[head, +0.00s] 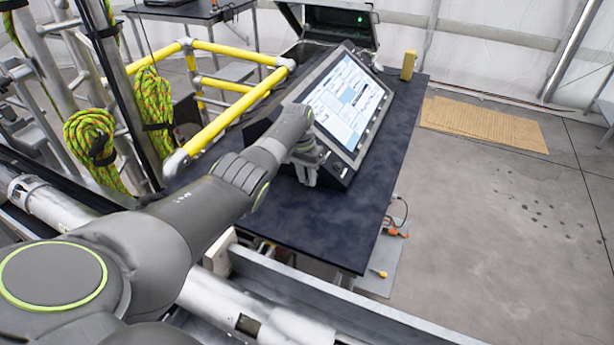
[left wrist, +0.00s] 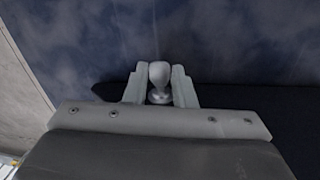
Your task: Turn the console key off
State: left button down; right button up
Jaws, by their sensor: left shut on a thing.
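The console (head: 343,108) with its lit, tilted screen stands on a dark blue table (head: 318,222). My left arm reaches in from the left, and my left gripper (head: 309,180) is at the console's near lower side. In the left wrist view my left gripper (left wrist: 159,88) is shut on the key (left wrist: 159,73), whose pale rounded head shows between the two fingers. In the head view the key is hidden behind the gripper. Which way the key is turned cannot be told. My right gripper is not in view.
A yellow block (head: 408,65) stands at the table's far right corner. An open case (head: 330,28) with a green light is behind the console. Yellow railings (head: 235,108) and coiled green ropes (head: 92,145) are to the left. The table's front right part is clear.

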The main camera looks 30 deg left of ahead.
pick_arm(q)
jog(key=c, duration=1.2)
grip_release()
notch_tip(320, 180, up, 17)
jog(key=a+b, duration=0.2)
jog(key=b, duration=0.1)
jog(key=shift+r, duration=0.15)
